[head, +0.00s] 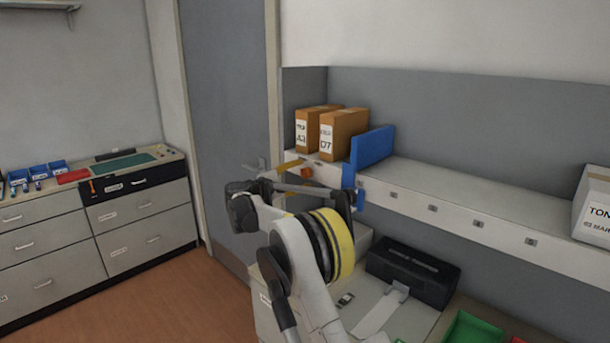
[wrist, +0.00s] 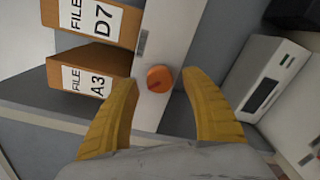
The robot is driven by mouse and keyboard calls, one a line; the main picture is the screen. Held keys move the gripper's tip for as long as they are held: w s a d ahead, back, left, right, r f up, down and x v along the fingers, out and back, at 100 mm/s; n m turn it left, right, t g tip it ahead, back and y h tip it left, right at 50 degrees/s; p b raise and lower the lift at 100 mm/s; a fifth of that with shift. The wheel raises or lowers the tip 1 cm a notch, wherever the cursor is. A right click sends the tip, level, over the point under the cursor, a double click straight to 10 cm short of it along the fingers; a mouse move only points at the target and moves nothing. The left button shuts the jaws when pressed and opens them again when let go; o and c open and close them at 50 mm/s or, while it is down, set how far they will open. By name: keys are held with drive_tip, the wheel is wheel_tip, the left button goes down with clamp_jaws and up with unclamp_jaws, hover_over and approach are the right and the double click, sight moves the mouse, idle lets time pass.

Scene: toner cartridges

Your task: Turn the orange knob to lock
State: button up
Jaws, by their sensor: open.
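The orange knob (wrist: 159,78) is round, with a dark pointer line slanting across its face. It sits on the pale front rail of the shelf (wrist: 169,40). In the head view the knob (head: 307,173) shows small, just beyond my gripper. My gripper (wrist: 158,80) is open, its two yellow fingers pointing at the rail with one on each side of the knob. I see a gap between each finger and the knob; how near the tips are in depth I cannot tell.
Two orange file boxes, D7 (head: 341,131) and A3 (head: 312,130), stand on the shelf by a blue divider (head: 372,147). A black device (head: 412,272) and a green tray (head: 474,330) are below. A white carton (head: 592,205) stands at the shelf's right end.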

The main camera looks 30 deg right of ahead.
drive_tip(key=v, duration=1)
drive_tip(key=shift+a, duration=0.2)
drive_tip(key=shift+s+r, duration=0.1)
drive_tip(key=shift+s, duration=0.05)
drive_tip(key=s+a+f+m+y+b, duration=0.1)
drive_tip(key=s+y+b, duration=0.15)
drive_tip(key=s, duration=0.55)
drive_tip(key=s+f+m+y+b, duration=0.15)
drive_tip(key=s+y, duration=0.25)
drive_tip(key=s, duration=0.4)
drive_tip(key=s+a+f+m+y+b, duration=0.1)
drive_tip(key=s+f+m+y+b, duration=0.15)
drive_tip(key=s, duration=0.45)
drive_tip(key=s+a+f+m+y+b, duration=0.1)
drive_tip(key=s+a+f+y, duration=0.1)
drive_tip(key=s, duration=0.5)
drive_tip(key=s+a+f+m+y+b, duration=0.1)
drive_tip(key=s+a+f+m+y, duration=0.1)
drive_tip(key=s+a+f, duration=0.3)
drive_tip(key=s+a+f+m+t+y+b, duration=0.1)
drive_tip(key=s+a+f+y, duration=0.2)
drive_tip(key=s+f, duration=0.4)
drive_tip(key=s+a, duration=0.1)
drive_tip(key=s, duration=0.3)
drive_tip(key=shift+s+a+m+y, duration=0.2)
drive_tip(key=shift+a+m+y, duration=0.05)
drive_tip(key=shift+m+y, duration=0.05)
